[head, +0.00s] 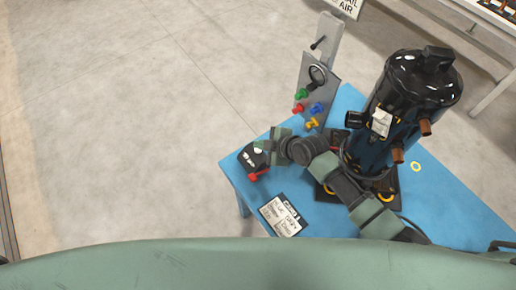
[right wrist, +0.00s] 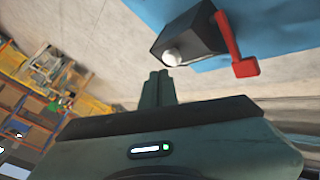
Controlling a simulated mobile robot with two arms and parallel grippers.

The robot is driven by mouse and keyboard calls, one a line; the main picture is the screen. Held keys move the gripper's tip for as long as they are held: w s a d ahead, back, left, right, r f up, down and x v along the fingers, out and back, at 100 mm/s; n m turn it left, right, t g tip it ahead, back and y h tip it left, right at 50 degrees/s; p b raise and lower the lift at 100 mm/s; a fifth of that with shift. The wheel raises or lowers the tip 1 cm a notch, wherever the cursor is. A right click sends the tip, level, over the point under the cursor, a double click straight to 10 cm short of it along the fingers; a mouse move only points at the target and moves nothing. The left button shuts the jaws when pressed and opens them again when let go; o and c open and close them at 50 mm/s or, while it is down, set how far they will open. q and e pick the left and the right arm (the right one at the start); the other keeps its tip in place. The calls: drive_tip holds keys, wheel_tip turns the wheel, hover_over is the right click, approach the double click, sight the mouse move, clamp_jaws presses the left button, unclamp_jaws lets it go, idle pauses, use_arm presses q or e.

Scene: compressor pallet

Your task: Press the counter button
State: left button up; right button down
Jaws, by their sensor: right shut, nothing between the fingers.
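The counter is a small dark box (head: 247,159) with a red lever (head: 259,175) on the left part of the blue table (head: 235,170). In the right wrist view the box (right wrist: 187,36) shows a round whitish button (right wrist: 172,58) on its near face and the red lever (right wrist: 236,45) on its right. My right gripper (head: 262,147) reaches over the table to the box and partly covers it. In the right wrist view its fingers (right wrist: 158,74) are together and empty, their tips just below and left of the button. I cannot tell whether they touch. My left gripper is out of view.
A black compressor (head: 415,85) stands on the table right of my arm. A grey panel (head: 315,88) with coloured knobs stands behind my gripper. A label card (head: 283,215) lies near the front edge. Floor left of the table is clear.

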sight(261, 151)
drive_tip(key=shift+f+b, duration=0.3)
drive_tip(key=shift+f, duration=0.15)
drive_tip(key=shift+f+b, duration=0.5)
drive_tip(key=shift+f, duration=0.1)
idle(0.5)
idle(0.4)
drive_tip(key=shift+r+p, duration=0.9)
drive_tip(key=shift+r, duration=0.15)
wheel_tip(261, 151, up, 5)
drive_tip(key=p, duration=0.4)
idle(2.2)
